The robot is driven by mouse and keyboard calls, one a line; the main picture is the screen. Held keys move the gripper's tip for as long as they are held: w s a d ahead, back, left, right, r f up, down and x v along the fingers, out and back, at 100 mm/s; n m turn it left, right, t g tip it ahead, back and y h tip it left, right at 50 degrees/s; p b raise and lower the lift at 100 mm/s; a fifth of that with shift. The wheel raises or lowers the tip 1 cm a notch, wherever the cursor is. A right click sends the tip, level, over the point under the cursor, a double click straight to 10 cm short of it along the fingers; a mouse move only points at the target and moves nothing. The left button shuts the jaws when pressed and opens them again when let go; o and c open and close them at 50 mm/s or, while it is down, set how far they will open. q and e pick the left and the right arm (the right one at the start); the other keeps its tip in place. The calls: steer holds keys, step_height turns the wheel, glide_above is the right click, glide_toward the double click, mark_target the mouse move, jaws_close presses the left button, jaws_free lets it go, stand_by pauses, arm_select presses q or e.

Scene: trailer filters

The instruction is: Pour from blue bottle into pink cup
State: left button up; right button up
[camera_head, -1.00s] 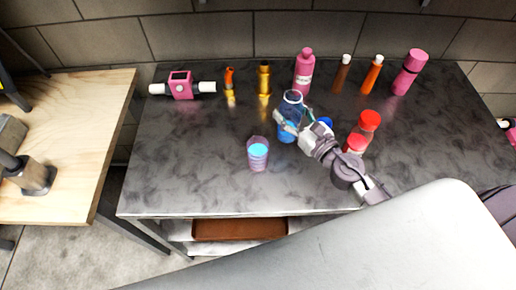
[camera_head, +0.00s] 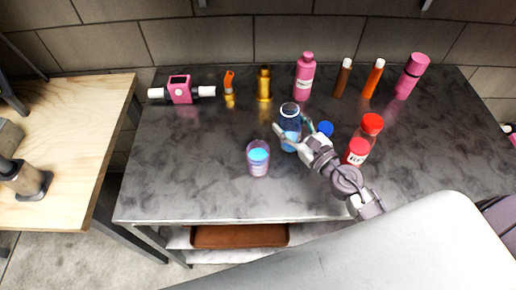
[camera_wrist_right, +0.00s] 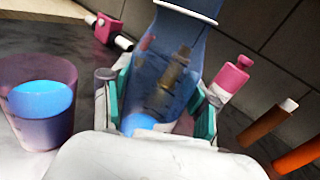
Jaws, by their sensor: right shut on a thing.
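The blue bottle (camera_head: 290,118) is see-through with a pale, uncapped rim and blue liquid low inside. My right gripper (camera_head: 292,138) is shut around its lower part. The bottle stands close to upright; whether its base touches the table is unclear. In the right wrist view, the bottle (camera_wrist_right: 165,75) sits between the green-lined fingers. The pink cup (camera_head: 258,160), see-through with bright blue liquid inside, stands upright on the table just left of the bottle, with a small gap. It also shows in the wrist view (camera_wrist_right: 38,125). My left gripper is not in view.
A blue cap (camera_head: 326,128) and red-capped jars (camera_head: 370,128) are right of the bottle, near my right arm. A pink bottle (camera_head: 304,80), brass and orange pieces and slim bottles line the back. The grey table (camera_head: 190,150) is clear left of the cup.

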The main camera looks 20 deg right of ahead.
steer(key=shift+a+n+b, duration=0.25)
steer(key=shift+n+b, duration=0.2)
steer(key=shift+n, duration=0.75)
steer(key=shift+s+a+f+n+b, duration=0.2)
steer(key=shift+n+b, duration=0.25)
steer(key=shift+n, duration=0.4)
steer(key=shift+s+a+f+n+b, duration=0.15)
steer(key=shift+a+n+b, duration=0.25)
steer(key=shift+n, duration=0.45)
steer(key=n+b, duration=0.1)
steer(key=f+n+b, duration=0.1)
steer(key=d+n+b, duration=0.1)
steer(key=shift+w+f+n, duration=0.25)
steer(key=shift+f+n, duration=0.05)
steer(key=shift+r, duration=0.15)
steer(key=shift+d+r+n+y+b, duration=0.2)
steer(key=shift+n+y+b, duration=0.2)
steer(key=shift+n, duration=0.6)
steer(key=shift+w+r+n, duration=0.1)
steer(key=shift+r+n, duration=0.55)
steer(key=shift+n, duration=0.25)
stand_by(1.1)
steer(key=shift+a+r+n+p, duration=0.15)
steer(key=shift+r+n+p, duration=0.2)
steer(key=shift+n+p, duration=0.2)
stand_by(0.8)
